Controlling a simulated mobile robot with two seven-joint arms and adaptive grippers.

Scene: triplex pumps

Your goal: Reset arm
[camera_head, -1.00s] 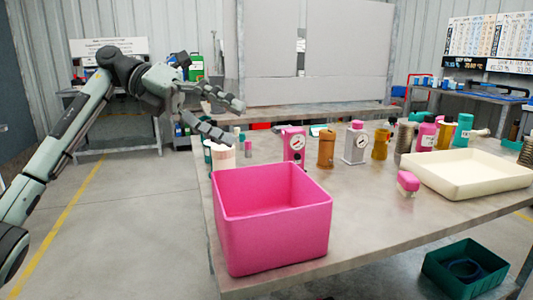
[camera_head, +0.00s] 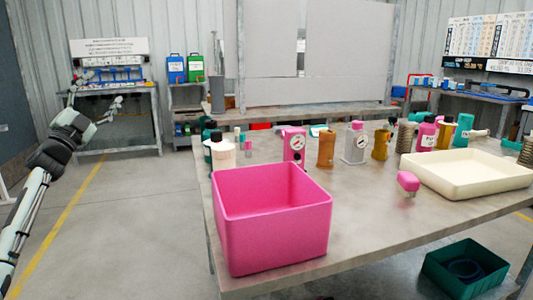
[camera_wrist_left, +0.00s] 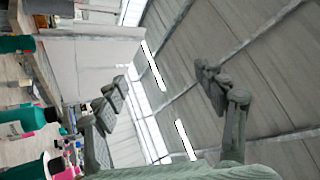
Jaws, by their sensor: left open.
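My left arm comes in from the left in the head view. Its gripper (camera_head: 97,105) is small and raised at the left, in front of the back workbench and well clear of the main table. In the left wrist view the gripper (camera_wrist_left: 160,85) has its two fingers wide apart with nothing between them. The wrist view is turned sideways and looks toward the wall and ceiling. My right gripper does not show in either view.
The main table (camera_head: 370,215) carries a pink bin (camera_head: 272,235), a cream tray (camera_head: 470,190), a pink part (camera_head: 408,182) and several bottles and pump parts. A green crate (camera_head: 465,270) is low at the right. The floor left of the table is free.

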